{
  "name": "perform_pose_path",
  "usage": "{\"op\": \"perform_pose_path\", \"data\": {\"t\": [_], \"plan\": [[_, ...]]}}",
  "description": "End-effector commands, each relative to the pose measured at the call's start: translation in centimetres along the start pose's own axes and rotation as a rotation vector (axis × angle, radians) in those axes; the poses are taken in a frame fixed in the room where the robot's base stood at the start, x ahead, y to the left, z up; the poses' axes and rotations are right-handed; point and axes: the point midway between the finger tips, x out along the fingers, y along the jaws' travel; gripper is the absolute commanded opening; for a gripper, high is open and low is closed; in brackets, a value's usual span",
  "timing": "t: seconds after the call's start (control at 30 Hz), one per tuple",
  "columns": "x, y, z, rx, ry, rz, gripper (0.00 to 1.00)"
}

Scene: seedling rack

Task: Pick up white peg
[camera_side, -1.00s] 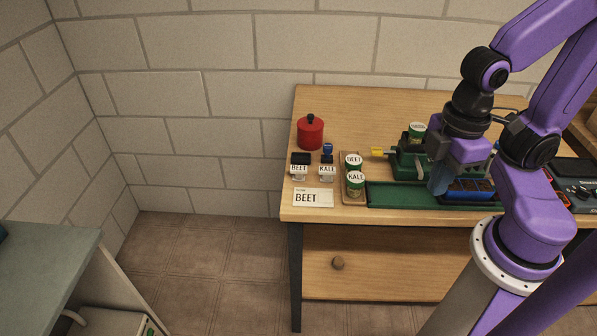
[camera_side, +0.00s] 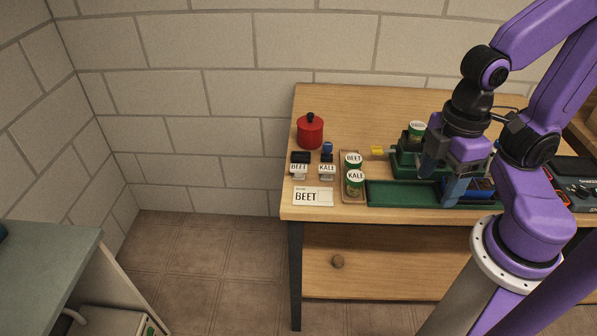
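I cannot make out a white peg in this view; it may be hidden behind my gripper or too small to see. My gripper (camera_side: 443,178) points down over the right part of the green tray (camera_side: 400,194), beside a dark blue block or rack (camera_side: 481,188). Its two blue-grey fingers stand apart, one toward the back left and one toward the front right. I see nothing held between them. The nearer finger hides part of the tray and the blue rack.
A green device with a yellow tip (camera_side: 377,150) stands behind the tray. Seed tins labelled BEET (camera_side: 353,161) and KALE (camera_side: 355,181), stamps, a BEET card (camera_side: 313,197) and a red pot (camera_side: 310,132) are to the left. A dark control box (camera_side: 574,185) is at right.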

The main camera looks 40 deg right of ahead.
Motion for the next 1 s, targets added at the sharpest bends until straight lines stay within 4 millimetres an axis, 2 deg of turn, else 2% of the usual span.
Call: {"op": "perform_pose_path", "data": {"t": [0.3, 0.47, 0.67, 1.0], "plan": [[0.0, 0.0, -0.1, 0.003, 0.000, 0.000, 0.77], [-0.2, 1.0, -1.5, 0.092, -0.003, 0.001, 0.77], [-0.8, 4.5, -5.8, 0.385, -0.006, 0.006, 0.77], [-1.1, 12.4, -12.4, 0.936, -0.013, 0.014, 0.77]]}}
